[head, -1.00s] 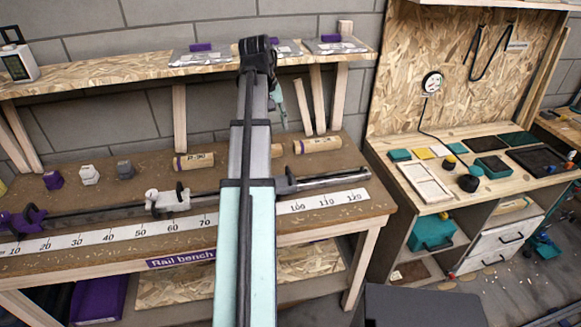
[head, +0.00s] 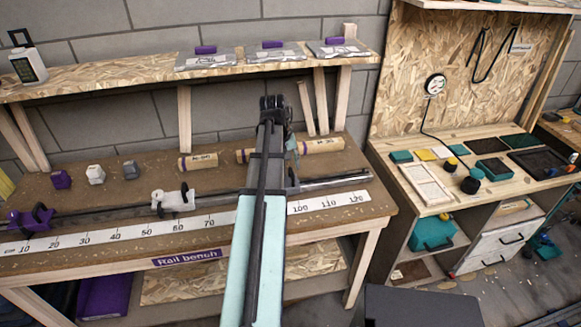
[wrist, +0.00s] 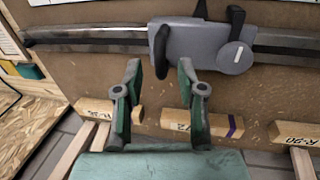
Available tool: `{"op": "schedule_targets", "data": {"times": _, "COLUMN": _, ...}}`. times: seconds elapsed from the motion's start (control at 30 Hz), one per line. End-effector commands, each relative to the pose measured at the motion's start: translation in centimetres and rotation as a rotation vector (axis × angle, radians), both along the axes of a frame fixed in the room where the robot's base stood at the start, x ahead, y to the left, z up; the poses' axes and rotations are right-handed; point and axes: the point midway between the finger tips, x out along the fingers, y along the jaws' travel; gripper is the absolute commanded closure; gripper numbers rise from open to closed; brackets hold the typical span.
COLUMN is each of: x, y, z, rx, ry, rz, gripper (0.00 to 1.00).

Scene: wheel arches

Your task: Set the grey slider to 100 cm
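The grey slider (wrist: 205,45) sits on the metal rail (wrist: 90,37) in the wrist view, with a dark upright tab at its left end and a round knob with a white mark on its right. My gripper (wrist: 159,70) is open and empty. Its two fingers point towards the slider, on either side of the dark tab in the picture; I cannot tell how far short of it they are. In the head view my arm hides most of the grey slider and the scale (head: 328,200) left of 100, so its exact reading is hidden.
A white slider (head: 173,200) stands near 55–60 and a purple piece (head: 30,219) near the 10 end. Labelled wooden blocks (head: 198,162) lie behind the rail. A shelf (head: 110,80) with flat packets runs above. The rail right of my arm is clear.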

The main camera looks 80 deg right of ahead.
Motion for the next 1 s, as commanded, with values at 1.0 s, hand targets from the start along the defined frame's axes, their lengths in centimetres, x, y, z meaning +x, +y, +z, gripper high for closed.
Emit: {"op": "schedule_targets", "data": {"times": 1.0, "x": -0.2, "y": -0.2, "z": -2.2, "rx": 0.0, "ry": 0.0, "rz": 0.006, "gripper": 1.0}}
